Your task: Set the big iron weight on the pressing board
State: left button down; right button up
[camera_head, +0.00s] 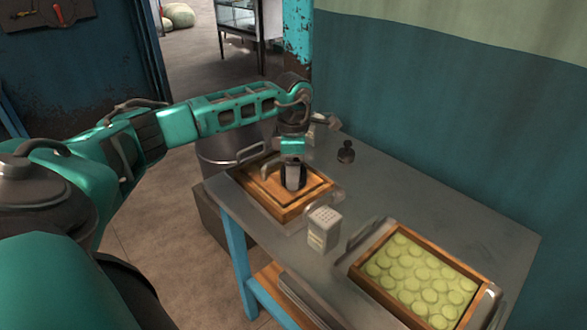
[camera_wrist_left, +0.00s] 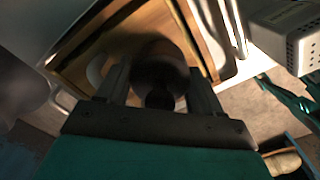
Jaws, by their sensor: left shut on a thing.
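My left gripper (camera_head: 292,183) is over the wooden pressing board (camera_head: 308,203) at the left end of the metal table. It is shut on the big iron weight, a dark round piece partly hidden behind the fingers. In the left wrist view, the dark weight (camera_wrist_left: 160,62) and its knob sit between the two fingers (camera_wrist_left: 160,92), with the wooden board (camera_wrist_left: 112,27) beneath. The weight is low over the board's middle; I cannot tell whether it touches. My right gripper is not in view.
A wooden-framed tray (camera_head: 361,283) of round green pieces is at the right. The back right of the table (camera_head: 440,215) is clear.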

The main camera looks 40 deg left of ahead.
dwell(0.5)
pick_arm(q)
jog(key=shift+c, duration=2.2)
grip_release()
jog(key=o, duration=0.4)
jog(key=shift+c, duration=0.2)
jog(key=shift+s+f, duration=0.15)
jog(key=shift+f, duration=0.05)
jog(key=shift+c, duration=0.2)
jog(key=shift+o, duration=0.6)
jog(key=shift+r, duration=0.1)
